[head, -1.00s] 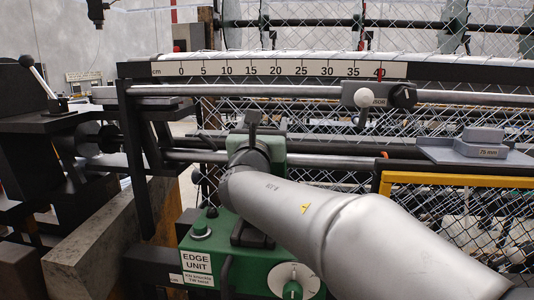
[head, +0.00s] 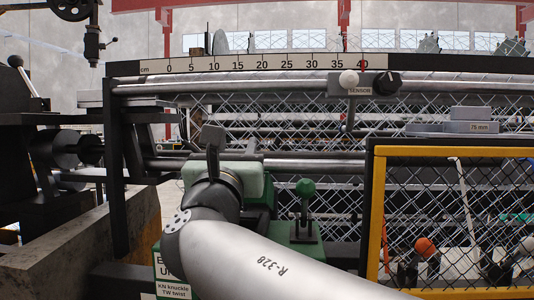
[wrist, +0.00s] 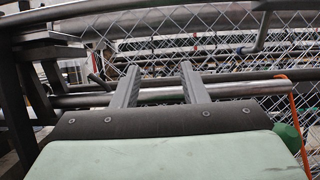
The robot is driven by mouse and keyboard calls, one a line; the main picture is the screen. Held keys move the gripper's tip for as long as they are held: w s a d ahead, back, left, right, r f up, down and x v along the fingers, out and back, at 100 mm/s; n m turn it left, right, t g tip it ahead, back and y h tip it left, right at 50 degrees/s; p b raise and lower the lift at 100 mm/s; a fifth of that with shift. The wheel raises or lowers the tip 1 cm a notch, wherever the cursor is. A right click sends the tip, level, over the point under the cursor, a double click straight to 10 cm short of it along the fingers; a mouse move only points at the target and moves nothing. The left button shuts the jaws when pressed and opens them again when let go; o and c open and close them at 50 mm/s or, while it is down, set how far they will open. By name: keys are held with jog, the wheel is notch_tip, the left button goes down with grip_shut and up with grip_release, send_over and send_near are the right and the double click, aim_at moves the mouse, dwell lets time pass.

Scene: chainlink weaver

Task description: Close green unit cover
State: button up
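The green edge unit (head: 295,232) stands low in the middle of the head view, partly hidden behind my arm. Its label (head: 172,284) shows at the lower left. A lever with a green knob (head: 307,190) stands upright on its top. I cannot single out its cover or tell how that stands.
A metal rod (wrist: 220,90) crosses beyond the fingers. A yellow-framed mesh guard (head: 378,215) stands to the right. A ruler bar (head: 215,65) and sensor (head: 358,84) are above. Dark machinery (head: 50,150) fills the left. An orange strip (wrist: 292,100) hangs at the wrist view's right.

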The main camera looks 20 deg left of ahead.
jog(key=o, duration=0.7)
jog(key=shift+d, duration=0.15)
jog(key=shift+o, duration=0.2)
